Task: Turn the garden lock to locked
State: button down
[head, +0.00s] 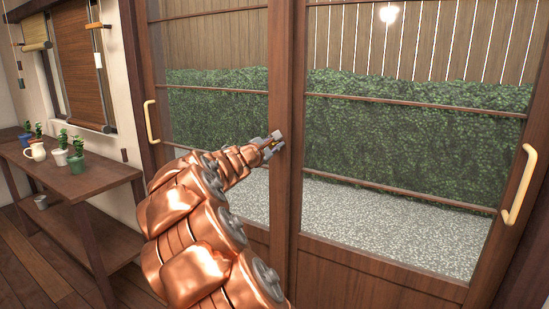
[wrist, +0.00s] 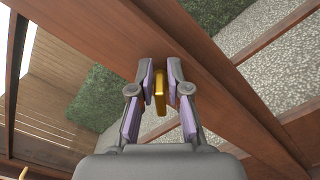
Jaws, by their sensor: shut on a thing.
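The garden lock shows in the wrist view as a small gold lever (wrist: 159,93) on the dark wooden stile where the sliding doors meet. My gripper (wrist: 160,84) has its two padded fingers on either side of the lever and is shut on it. In the head view my gripper (head: 271,144) reaches that middle stile (head: 284,190), and only a tiny bit of gold shows between the fingers. Most of the lock is hidden there. I cannot tell whether it stands at locked.
The glazed doors carry a pale handle at the left (head: 151,122) and another at the right (head: 520,185). A wooden shelf table (head: 100,185) with potted plants and a white pot (head: 36,151) stands at the left. A hedge (head: 400,140) and gravel lie beyond the glass.

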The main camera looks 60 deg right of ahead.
jog(key=m+b, duration=0.2)
jog(key=b, duration=0.2)
jog(key=f+m+b, duration=0.1)
jog(key=m+b, duration=0.2)
jog(key=b, duration=0.1)
jog(key=m+b, duration=0.3)
jog(key=b, duration=0.1)
jog(key=shift+f+b, duration=0.25)
jog(key=shift+b, duration=0.1)
jog(key=shift+a+r+m, duration=0.1)
jog(key=shift+r+m, duration=0.15)
jog(key=shift+m, duration=0.15)
jog(key=c, duration=1.4)
grip_release()
jog(key=shift+o, duration=1.2)
jog(key=shift+w, duration=0.15)
jog(key=shift+s, duration=0.2)
jog(key=a, duration=1.2)
jog(key=shift+s, duration=0.25)
jog(key=shift+f, duration=0.1)
